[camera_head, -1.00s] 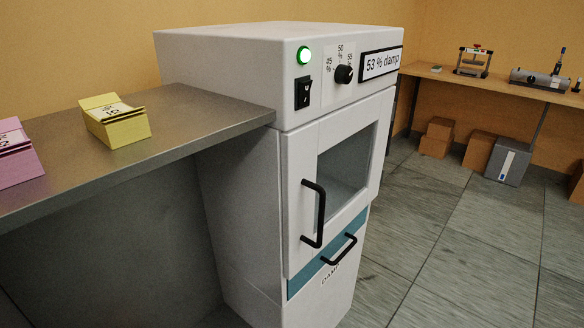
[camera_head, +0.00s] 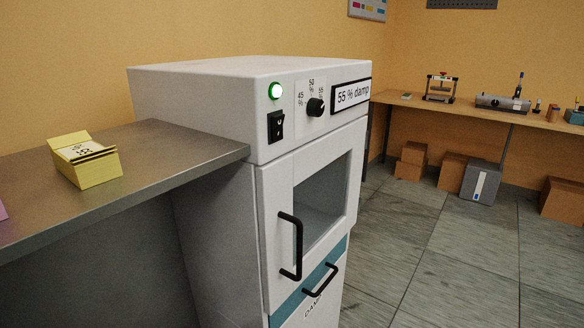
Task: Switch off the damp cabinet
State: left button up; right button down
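The white damp cabinet (camera_head: 215,95) stands in the middle of the head view, beside the metal counter. Its front panel has a lit green lamp (camera_head: 276,91), a black rocker switch (camera_head: 276,126) below the lamp, and a black knob (camera_head: 316,107) with a scale marked 45, 50 and 55 %. The display (camera_head: 352,94) reads "55 % damp". The windowed door (camera_head: 305,215) with its black handle (camera_head: 291,246) is shut, and the drawer handle (camera_head: 320,281) shows below it. Neither of my grippers is in view.
The metal counter (camera_head: 130,180) on the left holds a yellow card box (camera_head: 86,160) and part of a pink one. A wooden bench (camera_head: 470,110) with equipment stands at the back right, with cartons and a grey box (camera_head: 481,182) beneath. The tiled floor (camera_head: 440,260) at right is clear.

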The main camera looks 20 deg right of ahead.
aim_at(276, 123)
jog(key=k+l, duration=0.15)
jog(key=l, duration=0.2)
jog(key=k+l+z, duration=0.1)
jog(key=l, duration=0.25)
jog(key=k+l, duration=0.15)
jog(key=l, duration=0.2)
jog(key=k+l+z, duration=0.1)
jog(key=l, duration=0.25)
